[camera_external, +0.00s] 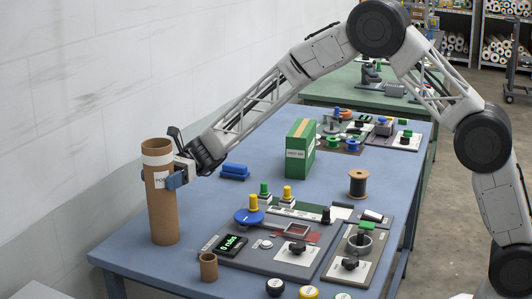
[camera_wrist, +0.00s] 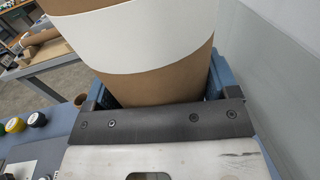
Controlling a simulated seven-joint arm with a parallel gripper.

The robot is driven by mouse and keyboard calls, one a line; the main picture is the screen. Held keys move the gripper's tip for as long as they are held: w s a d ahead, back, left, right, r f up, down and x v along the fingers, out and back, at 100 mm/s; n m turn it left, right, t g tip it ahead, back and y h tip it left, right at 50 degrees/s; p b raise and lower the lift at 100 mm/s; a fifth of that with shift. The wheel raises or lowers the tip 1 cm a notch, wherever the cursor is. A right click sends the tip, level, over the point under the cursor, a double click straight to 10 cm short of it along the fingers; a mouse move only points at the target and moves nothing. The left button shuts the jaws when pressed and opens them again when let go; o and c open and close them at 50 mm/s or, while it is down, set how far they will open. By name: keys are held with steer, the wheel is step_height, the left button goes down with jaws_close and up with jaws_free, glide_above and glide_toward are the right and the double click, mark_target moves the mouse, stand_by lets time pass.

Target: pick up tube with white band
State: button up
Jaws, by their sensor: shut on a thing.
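My gripper (camera_external: 170,179) is shut on the tube's upper part, just below the band. In the wrist view the tube (camera_wrist: 165,80) fills the space between the two blue fingers, with the white band across it. I cannot tell whether its base touches the table.
A short brown tube (camera_external: 208,267) stands close by on the table. A panel with a display (camera_external: 230,244), knobs and buttons lies to the right. A green box (camera_external: 300,148), blue blocks (camera_external: 234,172) and a spool (camera_external: 357,184) stand farther back. The wall is close behind.

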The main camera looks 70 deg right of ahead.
mark_target(157, 141)
steer(key=shift+c, duration=1.2)
steer(key=shift+r, duration=0.15)
steer(key=shift+r, duration=4.9)
